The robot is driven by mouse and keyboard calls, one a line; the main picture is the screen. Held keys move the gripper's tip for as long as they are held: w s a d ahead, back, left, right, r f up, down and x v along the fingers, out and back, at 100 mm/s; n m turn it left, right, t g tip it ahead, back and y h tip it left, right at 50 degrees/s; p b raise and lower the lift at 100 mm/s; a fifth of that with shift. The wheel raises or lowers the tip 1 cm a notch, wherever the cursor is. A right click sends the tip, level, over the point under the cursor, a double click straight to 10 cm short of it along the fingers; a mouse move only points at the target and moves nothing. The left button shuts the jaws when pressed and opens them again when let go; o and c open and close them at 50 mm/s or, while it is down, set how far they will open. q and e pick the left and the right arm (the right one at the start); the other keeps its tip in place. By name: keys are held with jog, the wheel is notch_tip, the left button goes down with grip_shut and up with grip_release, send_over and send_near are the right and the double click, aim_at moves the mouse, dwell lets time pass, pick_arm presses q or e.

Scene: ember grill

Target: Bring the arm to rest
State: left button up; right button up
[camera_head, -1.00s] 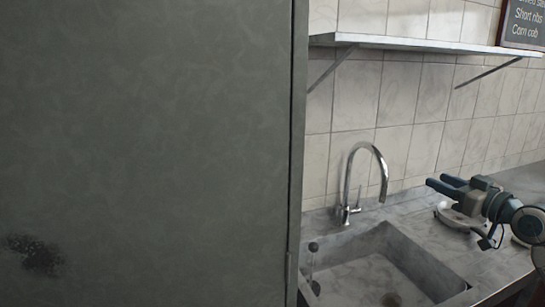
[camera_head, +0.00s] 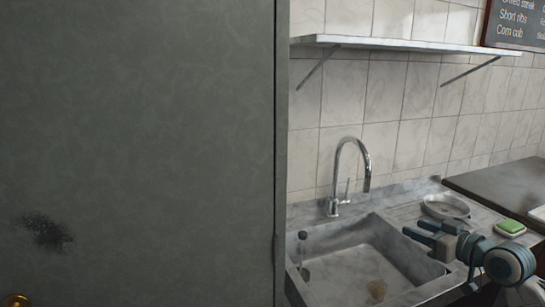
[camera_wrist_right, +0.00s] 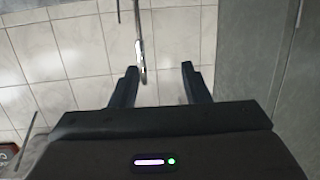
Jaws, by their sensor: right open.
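My right gripper (camera_head: 420,232) comes in from the lower right in the head view, over the right side of the sink (camera_head: 375,225). Its two dark fingers point left and stand apart with nothing between them. In the right wrist view the fingers (camera_wrist_right: 158,82) are spread, with the faucet (camera_wrist_right: 140,55) showing beyond the gap, and tiles behind. Whether the gripper touches the sink rim cannot be told. My left gripper is not in view.
A large grey-green panel (camera_head: 140,150) fills the left of the head view. The curved faucet (camera_head: 350,165) stands behind the sink. A round dish (camera_head: 445,206) and a green sponge (camera_head: 510,227) lie right of it. A shelf (camera_head: 400,43) runs above.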

jog(key=s+a+f+g+h, duration=0.15)
jog(key=s+a+f, duration=0.25)
jog(key=s+f, duration=0.45)
jog(key=s+a+f+g+h, duration=0.1)
jog(key=s+a+f+g, duration=0.3)
jog(key=f, duration=0.8)
jog(key=s+f+m+g+h, duration=0.25)
jog(key=s+f, duration=0.25)
jog(key=s, duration=0.8)
jog(key=s+f+m+g+h, duration=0.25)
jog(key=s+f, duration=0.25)
jog(key=s, duration=0.8)
notch_tip(320, 180, down, 30)
jog(key=d+g+b, duration=0.1)
jog(key=d+b, duration=0.1)
jog(key=b, duration=0.2)
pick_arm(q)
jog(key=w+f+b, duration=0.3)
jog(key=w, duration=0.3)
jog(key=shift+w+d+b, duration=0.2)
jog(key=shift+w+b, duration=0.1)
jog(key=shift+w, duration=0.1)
pick_arm(e)
jog(key=s+f, duration=0.6)
jog(key=f, duration=0.5)
jog(key=s+d+f+g, duration=0.1)
jog(key=s+f, duration=0.4)
jog(key=f, duration=0.7)
jog(key=shift+s+d, duration=0.15)
jog(key=shift+s, duration=0.2)
